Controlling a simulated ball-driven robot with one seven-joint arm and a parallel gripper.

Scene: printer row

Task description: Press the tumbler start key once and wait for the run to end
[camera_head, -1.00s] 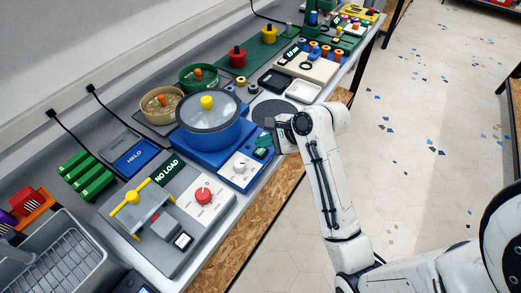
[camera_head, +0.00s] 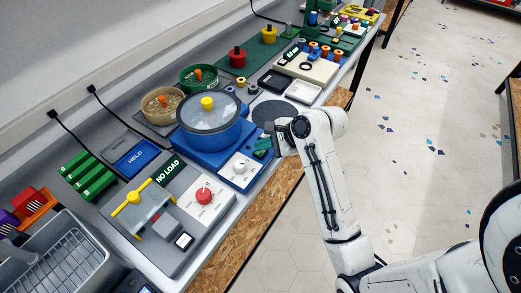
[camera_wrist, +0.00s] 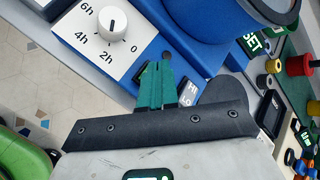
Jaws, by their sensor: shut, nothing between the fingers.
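The tumbler is a blue drum (camera_head: 208,130) with a clear lid and yellow knob on a blue base. Its white timer panel (camera_head: 240,169) carries a round dial, and in the wrist view the dial (camera_wrist: 112,26) stands among the marks 6h, 4h, 2h and 0. My gripper (camera_head: 262,147) is at the right end of the base, beside the panel. In the wrist view its green fingers (camera_wrist: 164,66) are shut, with tips over the blue base by a small dark round part. A dark part shows just left of the fingers. The start key cannot be made out for certain; contact is unclear.
A small HI/LO plate (camera_wrist: 187,92) lies right of the fingers. A grey NO LOAD fixture (camera_head: 150,212) with a red dial stands in front left, and a blue HELD screen (camera_head: 136,157) behind it. Bowls (camera_head: 161,104) and trays crowd the bench.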

